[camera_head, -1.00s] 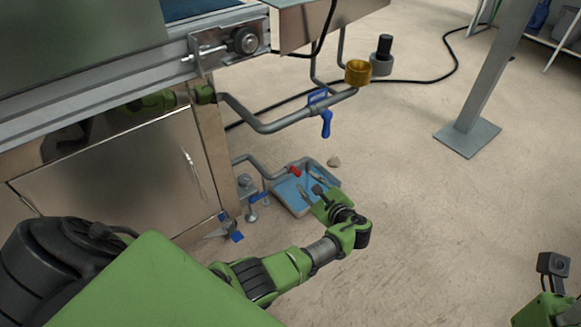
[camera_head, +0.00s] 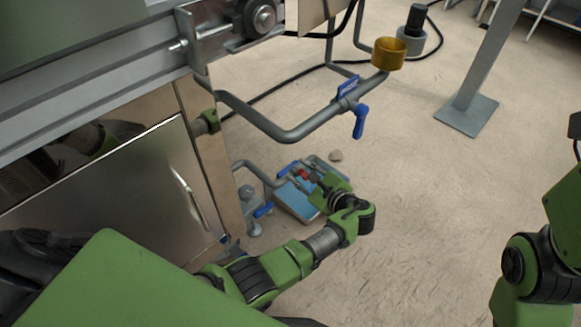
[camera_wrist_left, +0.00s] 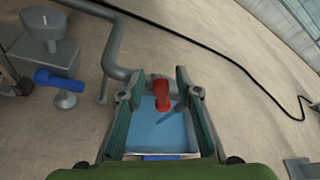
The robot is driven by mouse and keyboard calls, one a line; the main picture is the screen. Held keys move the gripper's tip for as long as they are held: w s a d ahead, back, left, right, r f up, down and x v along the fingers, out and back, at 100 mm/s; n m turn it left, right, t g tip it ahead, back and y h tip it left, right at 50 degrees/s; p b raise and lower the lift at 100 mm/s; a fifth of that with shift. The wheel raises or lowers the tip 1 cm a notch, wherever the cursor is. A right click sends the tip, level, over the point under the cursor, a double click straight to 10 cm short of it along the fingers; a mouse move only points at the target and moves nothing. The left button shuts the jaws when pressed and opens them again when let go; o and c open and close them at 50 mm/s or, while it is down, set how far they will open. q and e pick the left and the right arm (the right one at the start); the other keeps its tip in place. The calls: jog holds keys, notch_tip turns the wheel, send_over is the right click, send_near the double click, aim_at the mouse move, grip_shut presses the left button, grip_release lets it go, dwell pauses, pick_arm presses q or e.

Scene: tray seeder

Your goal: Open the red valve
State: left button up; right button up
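The red valve handle (camera_head: 303,174) is small and low, at the pipe end above a blue tray. It also shows in the left wrist view (camera_wrist_left: 161,94), between my two fingers. My left gripper (camera_head: 309,180) reaches it from the right in the head view. In the left wrist view my left gripper (camera_wrist_left: 160,80) is open, with a finger on each side of the red handle and visible gaps between. Whether anything touches cannot be told. My right arm (camera_head: 540,255) stands at the right edge; its fingers do not show.
The blue tray (camera_head: 293,204) lies on the floor below. A blue-handled valve (camera_wrist_left: 60,80) stands left of the red one. A grey pipe with another blue handle (camera_head: 360,121) and a brass cup (camera_head: 388,54) hangs above.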

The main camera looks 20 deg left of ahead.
pick_arm(q)
jog(key=shift+w+a, duration=0.1)
grip_shut()
